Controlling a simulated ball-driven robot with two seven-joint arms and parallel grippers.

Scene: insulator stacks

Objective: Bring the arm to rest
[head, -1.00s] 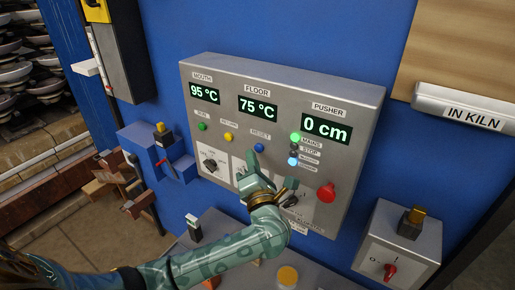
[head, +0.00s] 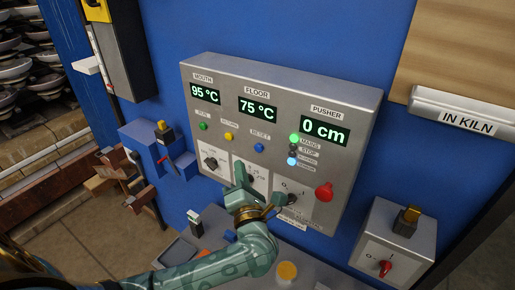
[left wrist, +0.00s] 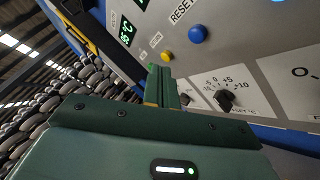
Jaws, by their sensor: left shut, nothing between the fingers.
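My left arm (head: 215,262) reaches in from the lower left in the head view. Its green gripper (head: 239,172) is shut and empty, in front of the lower part of the grey control panel (head: 345,95). In the left wrist view the shut fingers (left wrist: 158,85) point up toward the panel, beside the blue reset button (left wrist: 198,34) and a black selector knob (left wrist: 224,100). I cannot tell whether the fingers touch the panel. My right gripper is not in view.
The panel displays read 95 °C, 75 °C and 0 cm. A red knob (head: 324,192) sits at its lower right. A grey switch box (head: 368,240) is to the right. A blue bracket (head: 150,140) juts out at left. Stacked insulators (head: 20,62) stand far left.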

